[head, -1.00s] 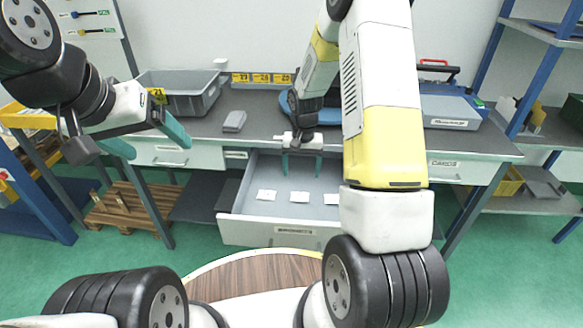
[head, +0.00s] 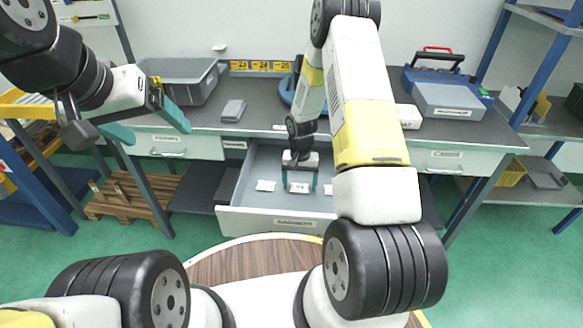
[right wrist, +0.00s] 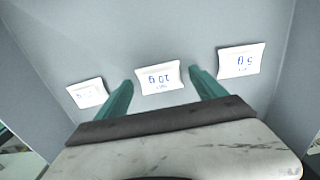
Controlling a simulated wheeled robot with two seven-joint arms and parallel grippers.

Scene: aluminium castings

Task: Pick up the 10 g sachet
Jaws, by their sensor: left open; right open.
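Three white sachets lie flat in a row in the open grey drawer (head: 252,206). My right gripper (head: 300,188) is open and points down into the drawer, its fingers either side of the middle sachet (head: 299,188). In the right wrist view, the middle sachet (right wrist: 159,76) lies between and just beyond the open fingertips; its print looks like 10 g or 20 g, and I cannot tell which. One outer sachet (right wrist: 241,60) seems to read 5 g; the other (right wrist: 88,94) is too faint to read. My left gripper (head: 158,132) is open and empty, left of the drawer.
The drawer's walls surround the right gripper. A wooden pallet (head: 135,200) lies on the floor at left.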

